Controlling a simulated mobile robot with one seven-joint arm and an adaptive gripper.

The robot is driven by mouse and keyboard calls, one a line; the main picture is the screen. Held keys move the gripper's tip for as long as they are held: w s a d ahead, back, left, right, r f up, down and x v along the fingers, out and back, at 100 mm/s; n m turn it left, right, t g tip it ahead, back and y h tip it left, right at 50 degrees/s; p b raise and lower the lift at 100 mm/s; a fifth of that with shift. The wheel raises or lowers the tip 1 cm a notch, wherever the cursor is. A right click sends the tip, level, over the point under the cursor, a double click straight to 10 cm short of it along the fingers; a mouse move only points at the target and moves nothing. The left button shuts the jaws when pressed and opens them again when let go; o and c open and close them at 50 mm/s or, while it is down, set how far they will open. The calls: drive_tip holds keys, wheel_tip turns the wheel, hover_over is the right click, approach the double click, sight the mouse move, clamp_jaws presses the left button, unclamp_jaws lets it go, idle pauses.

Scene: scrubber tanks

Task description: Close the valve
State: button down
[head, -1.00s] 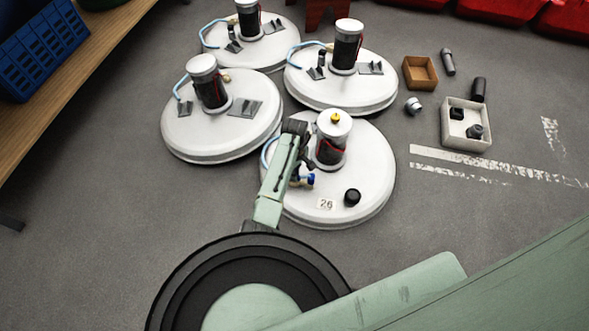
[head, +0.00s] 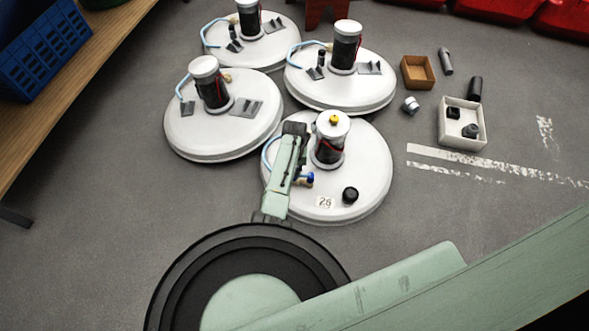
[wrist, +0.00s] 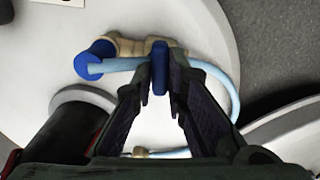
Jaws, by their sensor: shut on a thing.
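The valve has a tan body (wrist: 128,46) and a thin blue handle (wrist: 160,66), seen nearly edge-on in the wrist view. My gripper (wrist: 160,84) is shut on the blue handle, with one dark finger on each side. A blue round fitting (wrist: 88,62) with a light blue hose sits left of the handle. In the head view, the blue part of the valve (head: 308,179) shows on the tank lid marked 26 (head: 368,150), just right of my arm. My arm hides most of the gripper there.
A black-and-white cylinder (head: 329,145) stands upright on this lid, close to my arm. A black knob (head: 350,194) sits in front. More white tanks (head: 190,130) stand behind. A white box (head: 480,110) and loose parts lie right; a blue crate (head: 40,50) is left.

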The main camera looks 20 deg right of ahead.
drive_tip(key=shift+s+m, duration=0.1)
drive_tip(key=shift+m, duration=0.9)
drive_tip(key=c, duration=1.6)
unclamp_jaws()
wheel_tip(320, 180, up, 12)
